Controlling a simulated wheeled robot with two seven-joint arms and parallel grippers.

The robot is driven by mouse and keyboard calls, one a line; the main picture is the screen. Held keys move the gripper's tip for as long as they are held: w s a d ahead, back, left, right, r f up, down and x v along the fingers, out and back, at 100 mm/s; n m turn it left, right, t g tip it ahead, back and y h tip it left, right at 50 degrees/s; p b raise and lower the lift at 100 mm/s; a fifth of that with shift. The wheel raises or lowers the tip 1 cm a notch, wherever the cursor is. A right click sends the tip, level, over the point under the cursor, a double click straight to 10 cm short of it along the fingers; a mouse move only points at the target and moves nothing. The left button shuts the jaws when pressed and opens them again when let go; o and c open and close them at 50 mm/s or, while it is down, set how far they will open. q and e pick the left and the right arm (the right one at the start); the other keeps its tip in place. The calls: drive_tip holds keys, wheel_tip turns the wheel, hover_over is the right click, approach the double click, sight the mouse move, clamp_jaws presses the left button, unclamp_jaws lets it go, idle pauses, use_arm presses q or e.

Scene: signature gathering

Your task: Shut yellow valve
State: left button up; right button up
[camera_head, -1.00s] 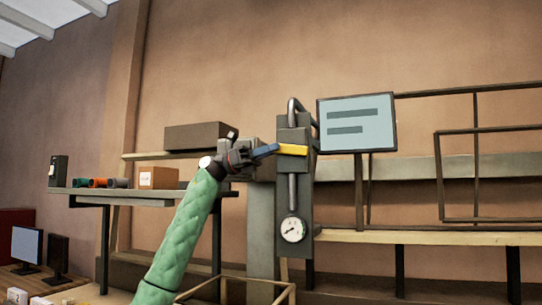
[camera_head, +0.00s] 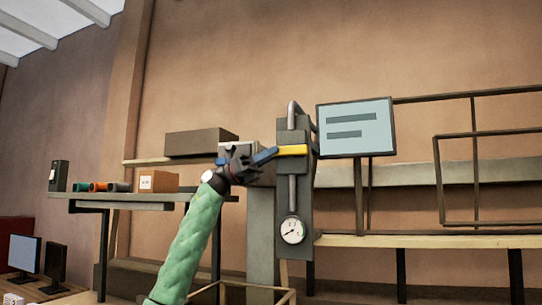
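The yellow valve handle (camera_head: 293,150) sticks out sideways, about level, on a dark upright panel (camera_head: 294,190) with a vertical pipe and a round gauge (camera_head: 292,231) below. My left gripper (camera_head: 266,156) is at the left end of the handle, its blue fingers pointing right and slightly up. The fingertips overlap or meet the yellow handle's left end in this view. I cannot tell whether they touch it or how far apart they are. My green-sleeved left arm comes up from below. My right gripper is not in view.
A grey sign board (camera_head: 356,127) stands just right of the valve panel. A shelf (camera_head: 130,198) on the left carries several small things and a cardboard box (camera_head: 158,181). Metal railings stand at the right. A monitor (camera_head: 24,254) is at lower left.

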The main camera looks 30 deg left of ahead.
use_arm(q)
drive_tip(key=shift+o, duration=0.4)
drive_tip(key=shift+a+f, duration=0.1)
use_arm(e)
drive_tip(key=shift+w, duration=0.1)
